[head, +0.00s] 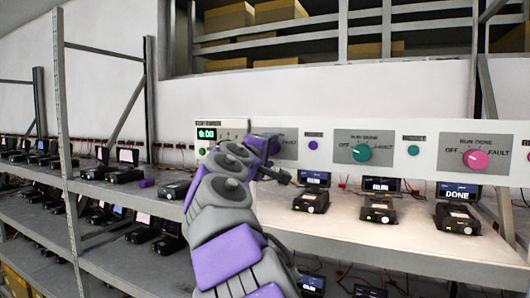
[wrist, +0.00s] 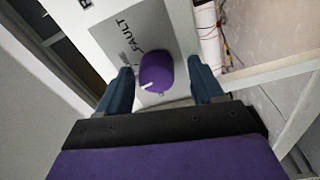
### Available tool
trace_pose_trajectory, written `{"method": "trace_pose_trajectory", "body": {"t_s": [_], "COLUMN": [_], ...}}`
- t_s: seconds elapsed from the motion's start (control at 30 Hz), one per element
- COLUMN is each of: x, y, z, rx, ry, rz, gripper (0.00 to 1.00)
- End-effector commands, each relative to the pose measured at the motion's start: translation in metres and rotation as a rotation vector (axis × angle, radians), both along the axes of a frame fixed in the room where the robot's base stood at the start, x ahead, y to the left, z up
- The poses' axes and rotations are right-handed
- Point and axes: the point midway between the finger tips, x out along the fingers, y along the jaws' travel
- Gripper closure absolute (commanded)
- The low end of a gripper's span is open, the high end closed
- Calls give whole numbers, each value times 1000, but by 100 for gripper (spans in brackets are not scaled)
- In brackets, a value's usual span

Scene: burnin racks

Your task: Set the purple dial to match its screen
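The purple dial (wrist: 158,75) sits on a grey plate (wrist: 127,37) in the wrist view, with FAULT printed beside it. Its white pointer mark (wrist: 147,86) points toward the left of that view. My gripper (wrist: 162,86) is open, with one dark blue finger on each side of the dial. I cannot tell whether the fingers touch it. In the head view, my arm largely hides the dial and its plate. The leftmost screen (head: 314,178) below the panel is lit; its small text seems to read RUN.
The white panel also carries a teal dial (head: 362,153) and a pink dial (head: 476,159). Below, one screen reads RUN (head: 380,185) and another DONE (head: 458,192). Black devices (head: 310,201) stand on the shelf. A timer (head: 206,134) is left of my arm. Rack posts (head: 65,120) stand left.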

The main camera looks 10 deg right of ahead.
Motion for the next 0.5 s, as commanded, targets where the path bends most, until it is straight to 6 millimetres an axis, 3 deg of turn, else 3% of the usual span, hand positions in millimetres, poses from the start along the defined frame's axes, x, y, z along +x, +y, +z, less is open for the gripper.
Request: {"method": "trace_pose_trajectory", "body": {"t_s": [0.33,0.5], "x": [-5,-19], "y": [8,19], "z": [2,2], "rx": [-6,-8], "ry": [-5,-5], "rz": [4,5], "gripper": [32,32]}}
